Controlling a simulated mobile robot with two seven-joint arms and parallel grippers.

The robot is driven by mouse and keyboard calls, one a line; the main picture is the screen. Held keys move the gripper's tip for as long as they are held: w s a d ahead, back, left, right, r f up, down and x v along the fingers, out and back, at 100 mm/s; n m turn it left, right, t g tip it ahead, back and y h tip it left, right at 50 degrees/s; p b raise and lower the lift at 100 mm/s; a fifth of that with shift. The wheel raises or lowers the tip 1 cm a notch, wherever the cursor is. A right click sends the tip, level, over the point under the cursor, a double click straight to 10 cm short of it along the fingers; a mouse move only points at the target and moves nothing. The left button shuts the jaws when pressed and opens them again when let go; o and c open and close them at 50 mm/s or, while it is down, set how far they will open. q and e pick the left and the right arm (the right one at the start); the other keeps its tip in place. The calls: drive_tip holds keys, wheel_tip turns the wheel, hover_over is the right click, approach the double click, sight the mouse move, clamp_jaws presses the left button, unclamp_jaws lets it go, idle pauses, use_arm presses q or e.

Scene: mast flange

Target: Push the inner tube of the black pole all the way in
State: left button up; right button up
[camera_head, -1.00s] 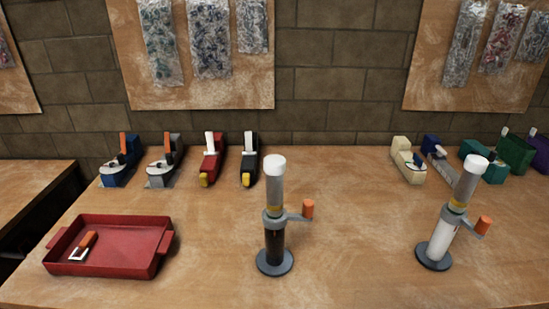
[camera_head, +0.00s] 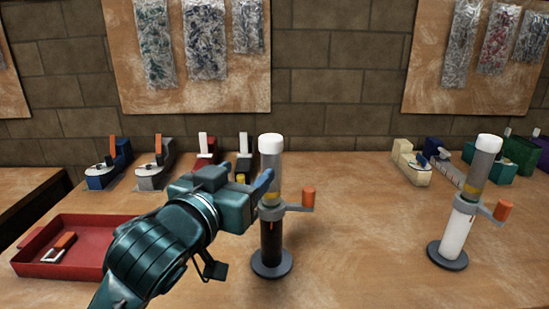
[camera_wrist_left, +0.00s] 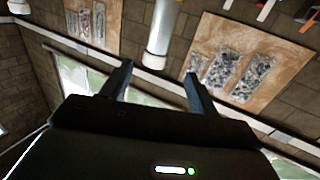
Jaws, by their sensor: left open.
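The black pole (camera_head: 271,243) stands upright on a round grey base at the middle of the table. Its grey inner tube (camera_head: 270,165) sticks up well above the collar and has a white cap (camera_head: 270,144). A side lever with an orange knob (camera_head: 308,197) points right from the collar. My left gripper (camera_head: 263,182) is open at the left of the inner tube, below the cap; its finger partly overlaps the tube. In the left wrist view, turned upside down, the white cap (camera_wrist_left: 157,57) shows beyond the gap between my open fingers (camera_wrist_left: 158,70). My right gripper is not in view.
A white pole (camera_head: 455,233) with a similar lever stands at the right. A red tray (camera_head: 85,271) with an orange-handled item lies at the left, partly behind my arm. Several clamp-like tools line the back. The table between the poles is clear.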

sight(274, 137)
use_arm(q)
drive_tip(key=shift+t, duration=0.3)
drive_tip(key=x, duration=0.3)
drive_tip(key=r+x, duration=0.1)
drive_tip(key=x, duration=0.3)
drive_tip(key=r+x, duration=0.1)
drive_tip(key=x, duration=0.3)
drive_tip(key=shift+d+r, duration=0.1)
drive_tip(key=shift+d, duration=0.2)
drive_tip(key=shift+w+d, duration=0.3)
drive_tip(key=shift+w, duration=0.3)
